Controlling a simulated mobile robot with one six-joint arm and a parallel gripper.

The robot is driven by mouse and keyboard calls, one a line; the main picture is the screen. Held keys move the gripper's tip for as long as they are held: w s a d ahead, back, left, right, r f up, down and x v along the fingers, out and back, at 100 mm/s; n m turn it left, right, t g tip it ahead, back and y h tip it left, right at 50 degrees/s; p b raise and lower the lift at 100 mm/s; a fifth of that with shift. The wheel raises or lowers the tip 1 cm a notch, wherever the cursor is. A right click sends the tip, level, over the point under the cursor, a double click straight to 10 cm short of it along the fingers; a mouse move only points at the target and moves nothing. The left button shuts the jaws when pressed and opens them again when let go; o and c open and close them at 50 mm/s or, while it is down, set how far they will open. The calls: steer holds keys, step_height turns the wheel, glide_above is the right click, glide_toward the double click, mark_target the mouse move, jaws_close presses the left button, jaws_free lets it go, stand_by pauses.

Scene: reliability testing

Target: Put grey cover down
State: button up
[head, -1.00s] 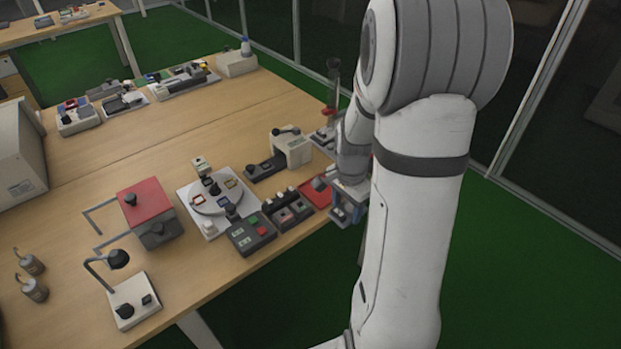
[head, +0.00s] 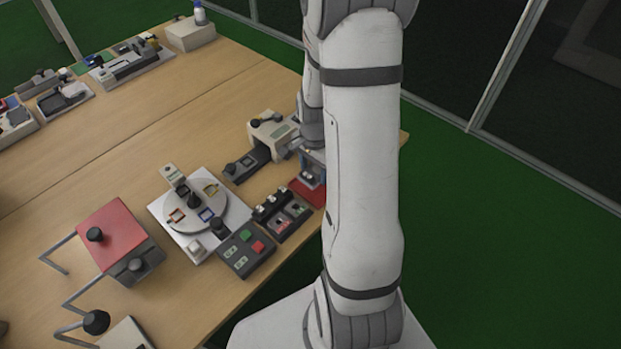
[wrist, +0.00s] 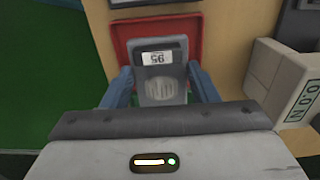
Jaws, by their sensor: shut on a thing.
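A grey cover (wrist: 160,88) with a white label reading "95", upside down in the picture, sits between the two blue fingers of my gripper (wrist: 160,76) in the wrist view. My gripper is shut on it. A red tray (wrist: 192,25) lies beneath and beyond the cover. I cannot tell whether the cover touches it. In the head view my gripper (head: 312,172) is at the table's right edge, over the red tray (head: 310,192). My arm hides part of this area, and the cover is not clear there.
A pale device with a "0.0 N" display (wrist: 296,101) stands close on the right in the wrist view. Left of the red tray are a dark block with switches (head: 283,215), a button box (head: 242,252) and a round turntable (head: 210,220). A red-topped box (head: 112,235) stands farther left.

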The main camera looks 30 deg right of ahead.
mark_target(314, 174)
steer(key=shift+f, duration=2.2)
steer(key=o, duration=1)
steer(key=shift+s, duration=0.1)
steer(key=shift+c, duration=0.2)
step_height(314, 174, up, 12)
steer(key=shift+f, duration=0.15)
steer(key=shift+a+r, duration=0.15)
steer(key=shift+r, duration=0.15)
steer(key=s+a+r+n+t, duration=0.2)
steer(key=s+a+r+n, duration=1)
steer(key=n, duration=0.2)
steer(key=shift+s+a+r+t, duration=0.15)
steer(key=shift+a+r+t, duration=0.05)
steer(key=shift+r+t, duration=0.15)
